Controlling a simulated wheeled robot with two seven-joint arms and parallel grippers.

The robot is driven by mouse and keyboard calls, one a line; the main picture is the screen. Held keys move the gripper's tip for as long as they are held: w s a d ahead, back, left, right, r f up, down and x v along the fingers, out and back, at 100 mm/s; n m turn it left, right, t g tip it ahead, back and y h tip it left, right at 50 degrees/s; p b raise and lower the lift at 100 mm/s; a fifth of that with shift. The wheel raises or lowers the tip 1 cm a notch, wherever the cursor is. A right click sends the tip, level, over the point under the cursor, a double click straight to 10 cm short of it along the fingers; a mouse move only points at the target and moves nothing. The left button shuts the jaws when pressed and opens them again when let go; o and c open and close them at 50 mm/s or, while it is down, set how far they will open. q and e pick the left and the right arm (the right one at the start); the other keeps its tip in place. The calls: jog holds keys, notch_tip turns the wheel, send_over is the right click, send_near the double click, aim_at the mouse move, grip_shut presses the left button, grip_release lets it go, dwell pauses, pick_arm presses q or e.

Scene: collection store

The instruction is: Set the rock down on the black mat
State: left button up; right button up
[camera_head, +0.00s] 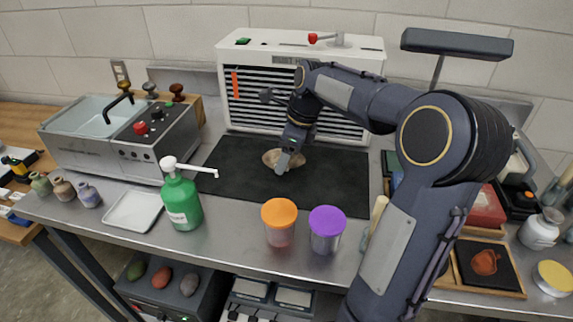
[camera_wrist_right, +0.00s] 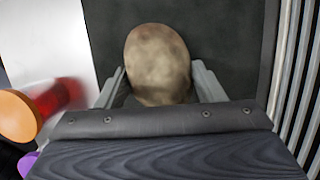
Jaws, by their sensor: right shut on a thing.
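The rock (camera_head: 270,158) is a tan, mottled, rounded stone. My right gripper (camera_head: 285,160) is shut on it, over the middle of the black mat (camera_head: 335,183). In the right wrist view the rock (camera_wrist_right: 158,62) sits between the two fingers of the right gripper (camera_wrist_right: 160,85), with the dark mat (camera_wrist_right: 225,35) behind it. I cannot tell whether the rock touches the mat or hangs just above it. The mat lies on the steel bench in front of a white vented unit. My left gripper is not in view.
The white vented unit (camera_head: 300,50) stands at the mat's back edge. A green pump bottle (camera_head: 181,205), an orange-lidded jar (camera_head: 279,222) and a purple-lidded jar (camera_head: 326,230) stand along the front. A white tray (camera_head: 133,211) lies left. The mat's right part is bare.

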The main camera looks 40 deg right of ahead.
jog(key=shift+w+d+f, duration=0.1)
jog(key=shift+d+f, duration=0.05)
jog(key=shift+f, duration=1.55)
jog(key=shift+f, duration=0.1)
jog(key=o, duration=1.4)
jog(key=shift+b, duration=0.3)
jog(key=p+v, duration=0.2)
jog(key=v, duration=1)
